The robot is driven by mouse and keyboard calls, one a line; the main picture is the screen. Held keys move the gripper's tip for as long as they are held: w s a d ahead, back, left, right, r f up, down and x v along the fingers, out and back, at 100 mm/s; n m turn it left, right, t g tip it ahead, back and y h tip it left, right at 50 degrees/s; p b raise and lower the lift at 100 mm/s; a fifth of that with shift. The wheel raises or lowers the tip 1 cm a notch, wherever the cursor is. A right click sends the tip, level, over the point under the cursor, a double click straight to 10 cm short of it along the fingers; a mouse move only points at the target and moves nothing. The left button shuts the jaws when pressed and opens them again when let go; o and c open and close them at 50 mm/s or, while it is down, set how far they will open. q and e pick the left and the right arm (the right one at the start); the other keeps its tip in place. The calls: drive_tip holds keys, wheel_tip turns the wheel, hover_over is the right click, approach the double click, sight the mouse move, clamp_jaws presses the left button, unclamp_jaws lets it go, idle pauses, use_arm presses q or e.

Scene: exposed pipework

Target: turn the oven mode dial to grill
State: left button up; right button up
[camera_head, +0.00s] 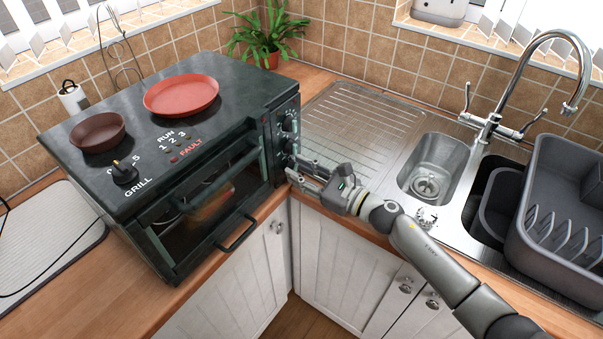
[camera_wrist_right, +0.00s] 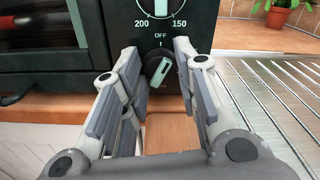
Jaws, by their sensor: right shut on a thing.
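The oven (camera_head: 180,150) is a dark countertop unit with knobs on its right front panel. The lower black dial (camera_wrist_right: 161,71) has a pale bar and the word OFF above it. The bar is tilted, its upper end right of OFF. My right gripper (camera_head: 290,170) reaches in from the right at the panel's lower part. In the right wrist view its two fingers (camera_wrist_right: 157,55) stand on either side of that dial, shut on it. A black knob (camera_head: 124,172) on the oven top has GRILL printed beside it. Markings around the lower dial other than OFF are hidden. My left gripper is not in view.
A dial marked 200 and 150 (camera_wrist_right: 160,8) sits above. The oven door handle (camera_head: 236,234) juts out left of my right gripper. A ribbed steel drainer (camera_head: 350,118), sink (camera_head: 432,165) and grey dish rack (camera_head: 560,200) lie to the right. A potted plant (camera_head: 268,42) stands behind.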

drive_tip(key=m, duration=0.4)
drive_tip(key=shift+m, duration=0.3)
drive_tip(key=m, duration=0.4)
drive_tip(key=shift+w+d+m+p, duration=0.1)
drive_tip(key=shift+m+p, duration=0.2)
drive_tip(key=shift+p, duration=0.05)
drive_tip(key=m+p, duration=0.1)
drive_tip(key=m, duration=0.3)
drive_tip(key=shift+m, duration=0.3)
drive_tip(key=shift+f+m+p, duration=0.1)
drive_tip(key=shift+m+p, duration=0.5)
drive_tip(key=shift+m, duration=1.7)
drive_tip(key=o, duration=1)
drive_tip(key=shift+w, duration=0.1)
drive_tip(key=shift+d, duration=0.1)
